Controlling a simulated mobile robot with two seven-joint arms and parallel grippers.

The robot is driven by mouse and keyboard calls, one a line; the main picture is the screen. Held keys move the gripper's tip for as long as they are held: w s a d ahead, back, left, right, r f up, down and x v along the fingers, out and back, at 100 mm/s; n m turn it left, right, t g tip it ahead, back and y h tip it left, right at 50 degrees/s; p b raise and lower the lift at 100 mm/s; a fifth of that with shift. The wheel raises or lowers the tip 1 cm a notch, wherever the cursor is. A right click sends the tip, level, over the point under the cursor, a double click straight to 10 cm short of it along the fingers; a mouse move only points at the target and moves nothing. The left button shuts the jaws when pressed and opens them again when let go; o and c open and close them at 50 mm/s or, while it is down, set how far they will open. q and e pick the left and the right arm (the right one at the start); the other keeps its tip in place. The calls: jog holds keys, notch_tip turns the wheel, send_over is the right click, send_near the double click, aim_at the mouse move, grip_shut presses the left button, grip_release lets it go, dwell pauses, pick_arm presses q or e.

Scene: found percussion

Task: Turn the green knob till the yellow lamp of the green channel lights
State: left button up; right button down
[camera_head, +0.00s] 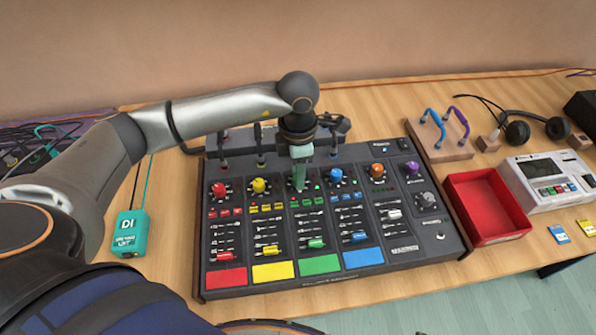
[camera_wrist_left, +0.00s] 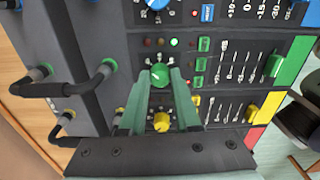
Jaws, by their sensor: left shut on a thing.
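The green knob (camera_wrist_left: 160,75) shows in the left wrist view between the two green fingers of my left gripper (camera_wrist_left: 161,82). The gripper is shut on it. In the head view my left gripper (camera_head: 299,184) reaches down from above onto the green channel and hides most of the knob. Beside the knob in the wrist view is a row of small lamps. The green lamp (camera_wrist_left: 174,42) glows; the middle lamp (camera_wrist_left: 161,42) looks dark, and the red one (camera_wrist_left: 148,42) looks dark. The mixer (camera_head: 425,247) lies flat on the table. My right gripper is not in view.
The yellow knob (camera_head: 259,186) and blue knob (camera_head: 336,175) stand close on either side. Black cables (camera_wrist_left: 92,82) plug in at the mixer's back. A red tray (camera_head: 487,205), a white device (camera_head: 548,180) and headphones (camera_head: 519,130) are to the right. A teal DI box (camera_head: 129,234) is left.

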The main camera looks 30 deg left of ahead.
pick_arm(q)
grip_shut()
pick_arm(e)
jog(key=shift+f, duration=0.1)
pick_arm(q)
jog(key=m+b, duration=0.2)
jog(key=shift+f+m+b, duration=0.15)
jog(key=shift+m+b, duration=0.15)
jog(key=shift+b, duration=0.1)
jog(key=shift+m+b, duration=1.3)
jog(key=shift+m, duration=0.3)
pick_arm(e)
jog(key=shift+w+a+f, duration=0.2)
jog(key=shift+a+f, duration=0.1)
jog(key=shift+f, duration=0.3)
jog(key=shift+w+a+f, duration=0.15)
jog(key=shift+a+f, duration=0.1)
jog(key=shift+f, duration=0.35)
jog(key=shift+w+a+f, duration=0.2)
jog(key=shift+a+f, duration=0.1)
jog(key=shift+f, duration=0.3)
pick_arm(q)
jog(key=shift+r, duration=0.2)
jog(key=o, duration=1)
grip_release()
jog(key=shift+c, duration=0.2)
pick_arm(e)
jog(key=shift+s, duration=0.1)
